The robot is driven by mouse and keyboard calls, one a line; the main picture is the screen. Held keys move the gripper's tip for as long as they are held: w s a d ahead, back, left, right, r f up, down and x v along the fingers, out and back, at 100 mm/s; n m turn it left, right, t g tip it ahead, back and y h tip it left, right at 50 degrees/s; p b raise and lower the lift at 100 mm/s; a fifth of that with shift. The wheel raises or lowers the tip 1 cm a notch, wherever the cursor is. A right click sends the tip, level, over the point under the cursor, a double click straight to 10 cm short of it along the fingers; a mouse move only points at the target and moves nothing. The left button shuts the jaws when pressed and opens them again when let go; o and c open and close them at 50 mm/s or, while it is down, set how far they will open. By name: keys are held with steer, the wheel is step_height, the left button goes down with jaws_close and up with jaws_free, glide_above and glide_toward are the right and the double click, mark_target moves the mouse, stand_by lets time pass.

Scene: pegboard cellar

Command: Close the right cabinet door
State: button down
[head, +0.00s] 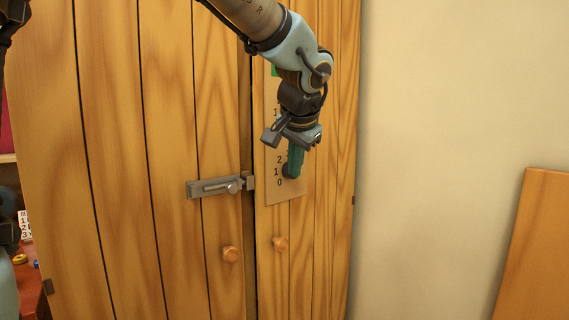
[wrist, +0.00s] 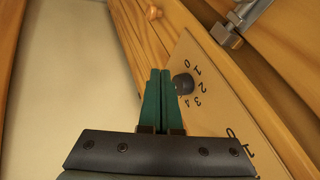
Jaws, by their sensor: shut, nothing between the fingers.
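The right cabinet door (head: 324,240) is vertical wooden planks with a round wooden knob (head: 281,243). A plate (head: 285,196) with numbers and a dark dial (wrist: 183,84) is on it. A narrow dark gap runs between this door and the left cabinet door (head: 170,120); I cannot tell exactly how far the right door stands out. My gripper (head: 293,172) is in front of the numbered plate, its green fingers together and empty. In the wrist view the fingertips (wrist: 160,72) are beside the dial; whether they touch it is unclear.
A metal sliding latch (head: 214,187) sits on the left door and reaches toward the gap, above another wooden knob (head: 231,254). A bare wall (head: 440,130) is right of the cabinet, with a wooden panel (head: 535,250) at far right. Small items show at far left.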

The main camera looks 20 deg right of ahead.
steer(key=w+f+p, duration=0.1)
steer(key=w+f, duration=0.1)
steer(key=w+d+f+p, duration=0.1)
steer(key=w+f, duration=0.1)
steer(key=w, duration=0.1)
steer(key=w+d+f+p, duration=0.1)
steer(key=w+f, duration=0.1)
steer(key=shift+w+d+f+p, duration=0.1)
steer(key=shift+w+f+p, duration=0.2)
steer(key=shift+f, duration=0.05)
steer(key=shift+w+f+p, duration=0.2)
steer(key=shift+w+p, duration=0.1)
steer(key=shift+w, duration=0.45)
